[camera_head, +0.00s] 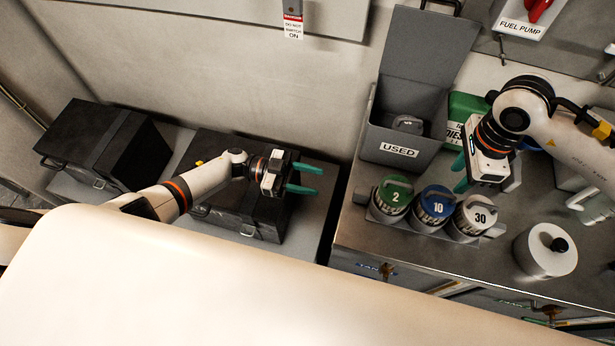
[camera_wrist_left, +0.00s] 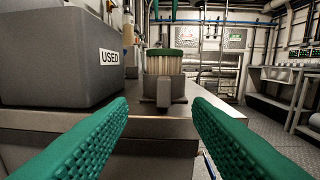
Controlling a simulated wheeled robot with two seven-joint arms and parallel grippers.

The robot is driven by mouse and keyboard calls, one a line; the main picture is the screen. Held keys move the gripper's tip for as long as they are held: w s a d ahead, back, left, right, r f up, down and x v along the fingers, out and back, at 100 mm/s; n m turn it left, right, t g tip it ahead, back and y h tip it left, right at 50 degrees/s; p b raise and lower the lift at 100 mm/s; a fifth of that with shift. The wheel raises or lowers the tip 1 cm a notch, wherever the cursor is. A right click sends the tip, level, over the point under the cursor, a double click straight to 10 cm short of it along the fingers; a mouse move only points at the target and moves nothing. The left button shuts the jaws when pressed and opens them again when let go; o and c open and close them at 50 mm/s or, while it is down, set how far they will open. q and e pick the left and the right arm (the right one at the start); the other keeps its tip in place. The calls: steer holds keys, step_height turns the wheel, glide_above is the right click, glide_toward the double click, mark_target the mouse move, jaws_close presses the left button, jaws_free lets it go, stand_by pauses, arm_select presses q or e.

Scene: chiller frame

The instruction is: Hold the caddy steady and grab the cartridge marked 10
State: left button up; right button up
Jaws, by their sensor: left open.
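The grey caddy (camera_head: 496,230) stands on the metal counter with three cartridges in a row. The blue-topped cartridge marked 10 (camera_head: 436,206) is in the middle, between the green-topped 2 (camera_head: 392,196) and the white-topped 30 (camera_head: 474,216). In the left wrist view the caddy (camera_wrist_left: 163,92) is ahead, with a green-topped cartridge (camera_wrist_left: 178,64) nearest. My left gripper (camera_head: 317,181) is open and empty, left of the counter and apart from the caddy. My right gripper (camera_head: 460,173) is above and behind the cartridges; its green fingertips look apart, with nothing seen between them.
A grey open-lidded bin marked USED (camera_head: 375,150) stands behind the caddy, on the left in the wrist view. A green container (camera_head: 466,107) is beside it. A white cylinder (camera_head: 545,252) stands right of the caddy. Black cases (camera_head: 110,150) lie at the left.

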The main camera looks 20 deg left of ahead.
mark_target(356, 192)
arm_select(q)
steer(key=shift+m+g, duration=0.3)
steer(key=d, duration=1.1)
steer(key=shift+d+r, duration=0.1)
steer(key=shift+d, duration=0.3)
steer(key=shift+c, duration=0.2)
